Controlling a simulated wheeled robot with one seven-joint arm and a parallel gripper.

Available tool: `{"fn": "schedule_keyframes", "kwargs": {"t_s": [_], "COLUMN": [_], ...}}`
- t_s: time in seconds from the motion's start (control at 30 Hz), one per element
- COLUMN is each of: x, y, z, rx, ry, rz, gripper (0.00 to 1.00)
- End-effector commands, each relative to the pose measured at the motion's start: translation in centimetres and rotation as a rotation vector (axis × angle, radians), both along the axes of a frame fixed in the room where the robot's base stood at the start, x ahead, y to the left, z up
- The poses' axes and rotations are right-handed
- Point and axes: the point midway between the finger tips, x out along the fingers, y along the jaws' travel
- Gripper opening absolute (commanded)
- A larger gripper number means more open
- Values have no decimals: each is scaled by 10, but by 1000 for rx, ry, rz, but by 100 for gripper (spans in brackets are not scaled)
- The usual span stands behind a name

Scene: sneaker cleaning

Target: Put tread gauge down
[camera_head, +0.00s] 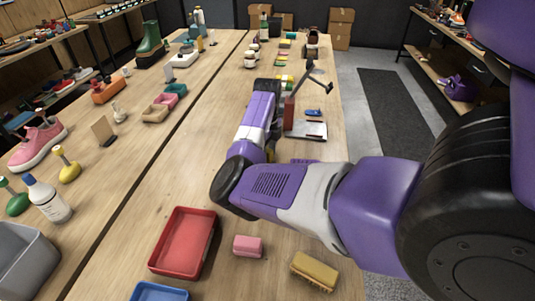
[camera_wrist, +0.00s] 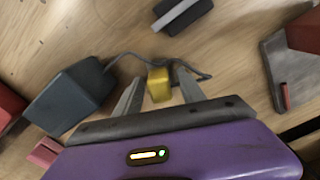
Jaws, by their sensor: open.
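In the wrist view my gripper (camera_wrist: 158,76) is open, its two grey fingers standing apart close above the wooden table. A small yellow block (camera_wrist: 159,84), which may be the tread gauge, lies between the fingers. There are visible gaps on both sides of it, and I cannot tell whether it rests fully on the table. In the head view my purple arm hides the fingers and most of the area around them.
In the wrist view a dark grey box (camera_wrist: 70,95) with a cable lies left; a dark block (camera_wrist: 183,16) lies beyond. A grey plate (camera_wrist: 272,62) stands right. In the head view a red tray (camera_head: 158,258), pink block (camera_head: 248,246) and yellow brush (camera_head: 314,271) are nearer.

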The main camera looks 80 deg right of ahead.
Motion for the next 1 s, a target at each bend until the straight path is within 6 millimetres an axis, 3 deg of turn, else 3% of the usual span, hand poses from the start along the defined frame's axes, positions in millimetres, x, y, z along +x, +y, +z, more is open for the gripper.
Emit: {"fn": "schedule_keyframes", "kwargs": {"t_s": [0.23,0.7,1.0], "x": [1,0,0], "y": [-1,-1,0], "z": [11,99,123], "rx": [-3,-3,-1], "ry": [-1,-1,0], "rz": [-1,-2,1], "gripper": [47,47,47]}}
